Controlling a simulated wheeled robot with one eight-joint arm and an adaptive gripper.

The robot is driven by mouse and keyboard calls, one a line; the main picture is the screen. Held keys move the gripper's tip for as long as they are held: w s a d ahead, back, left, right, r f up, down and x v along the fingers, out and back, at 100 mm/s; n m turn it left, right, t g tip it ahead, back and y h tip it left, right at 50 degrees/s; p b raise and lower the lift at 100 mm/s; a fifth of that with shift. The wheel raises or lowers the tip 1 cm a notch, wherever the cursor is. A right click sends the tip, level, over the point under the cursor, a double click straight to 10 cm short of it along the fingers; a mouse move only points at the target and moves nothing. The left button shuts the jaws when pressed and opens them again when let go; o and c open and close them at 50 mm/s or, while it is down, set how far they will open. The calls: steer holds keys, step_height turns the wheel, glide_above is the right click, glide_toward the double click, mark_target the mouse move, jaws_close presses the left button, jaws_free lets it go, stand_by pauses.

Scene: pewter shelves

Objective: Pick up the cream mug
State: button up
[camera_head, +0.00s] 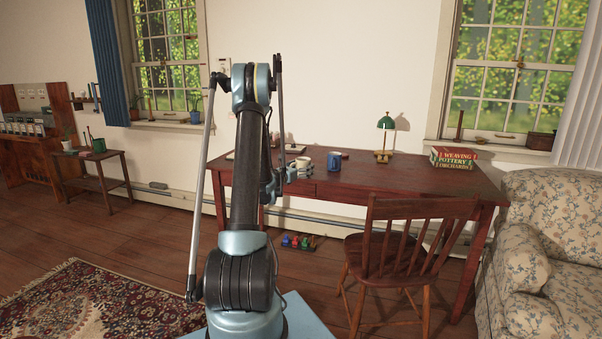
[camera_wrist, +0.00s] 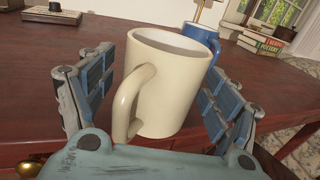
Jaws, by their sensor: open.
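The cream mug (camera_wrist: 172,82) stands upright on the dark red desk (camera_wrist: 285,105). In the wrist view it sits between the two fingers of my open gripper (camera_wrist: 155,105), with its handle turned toward the gripper's palm. I cannot tell whether either finger touches it. In the head view the cream mug (camera_head: 303,162) shows small on the desk (camera_head: 345,189), just right of my arm. My gripper (camera_head: 295,173) is there at the mug, mostly hidden by the arm.
A blue mug (camera_head: 334,161) stands close behind and to the right of the cream mug. A green lamp (camera_head: 386,123) and stacked books (camera_head: 453,157) are farther right. A wooden chair (camera_head: 418,235) stands at the desk's front.

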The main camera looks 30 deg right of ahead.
steer(key=c, duration=1.4)
steer(key=shift+o, duration=0.2)
steer(key=shift+r, duration=0.1)
